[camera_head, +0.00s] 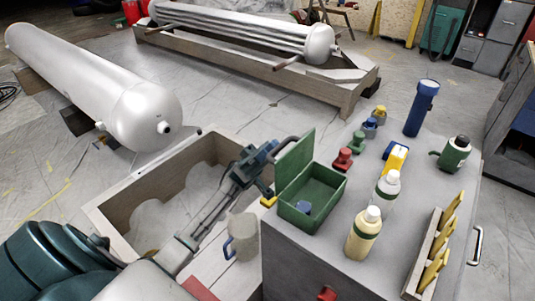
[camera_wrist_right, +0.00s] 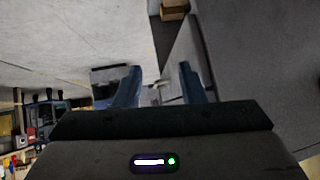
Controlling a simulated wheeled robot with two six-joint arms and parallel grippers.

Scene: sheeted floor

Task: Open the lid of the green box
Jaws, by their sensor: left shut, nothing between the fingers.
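The green box (camera_head: 327,208) stands on a grey cabinet top in the head view. Its lid (camera_head: 296,160) is raised and stands steeply up at the box's left rear side. A small bluish item (camera_head: 303,207) lies inside. My left gripper (camera_head: 268,151) is shut and empty, just left of the raised lid. I cannot tell whether it touches the lid. My right gripper (camera_wrist_right: 160,82) shows in the right wrist view with its two blue fingers apart and nothing between them. The right gripper is not seen in the head view.
Right of the box, two bottles (camera_head: 363,235), small coloured items (camera_head: 343,159), a blue flashlight (camera_head: 421,108), a green mug (camera_head: 455,153) and a rack with yellow pieces (camera_head: 430,255) crowd the cabinet top (camera_head: 320,252). A grey mug (camera_head: 243,238) stands to its left.

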